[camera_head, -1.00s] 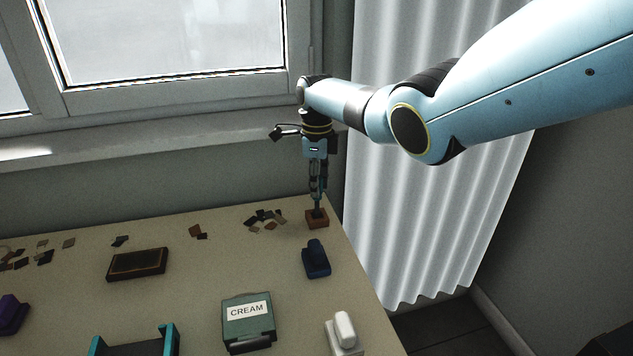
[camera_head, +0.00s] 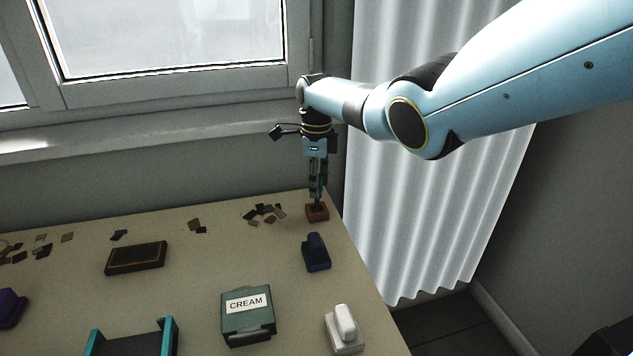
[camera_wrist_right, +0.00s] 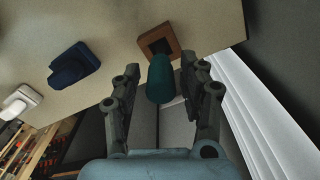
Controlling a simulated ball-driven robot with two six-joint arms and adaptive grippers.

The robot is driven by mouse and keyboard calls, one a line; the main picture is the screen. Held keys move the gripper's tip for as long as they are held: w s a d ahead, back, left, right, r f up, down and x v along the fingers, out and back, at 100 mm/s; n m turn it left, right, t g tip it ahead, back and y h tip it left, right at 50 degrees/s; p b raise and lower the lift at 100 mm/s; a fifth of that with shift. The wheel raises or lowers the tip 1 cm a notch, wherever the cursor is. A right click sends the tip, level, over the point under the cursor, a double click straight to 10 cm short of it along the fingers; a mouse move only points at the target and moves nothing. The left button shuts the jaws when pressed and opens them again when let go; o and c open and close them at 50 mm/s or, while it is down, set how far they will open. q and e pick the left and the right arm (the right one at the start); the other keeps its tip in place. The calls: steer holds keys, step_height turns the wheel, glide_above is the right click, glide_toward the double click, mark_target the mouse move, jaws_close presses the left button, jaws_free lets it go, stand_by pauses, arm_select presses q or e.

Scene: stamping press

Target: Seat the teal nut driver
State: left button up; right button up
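The teal nut driver (camera_wrist_right: 160,80) shows its handle in the right wrist view. It points toward a small brown wooden block (camera_wrist_right: 170,35) with a dark square recess; how deep it sits there is hidden behind the handle. The block (camera_head: 317,213) stands at the table's far right corner in the head view. My right gripper (camera_wrist_right: 166,70) points down over the block. Its fingers stand either side of the handle with a visible gap on each side, so it is open around it. In the head view the right gripper (camera_head: 317,192) is small and dark. My left gripper is out of view.
A navy blue object (camera_head: 316,254) and a white one (camera_head: 344,330) stand nearer along the right edge. A green box labelled CREAM (camera_head: 248,315), a dark tray (camera_head: 136,257) and scattered chips (camera_head: 264,213) lie to the left. Window and curtain are close behind.

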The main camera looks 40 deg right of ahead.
steer(key=shift+o, duration=0.8)
step_height(320, 180, up, 12)
steer(key=shift+s, duration=0.1)
stand_by(0.3)
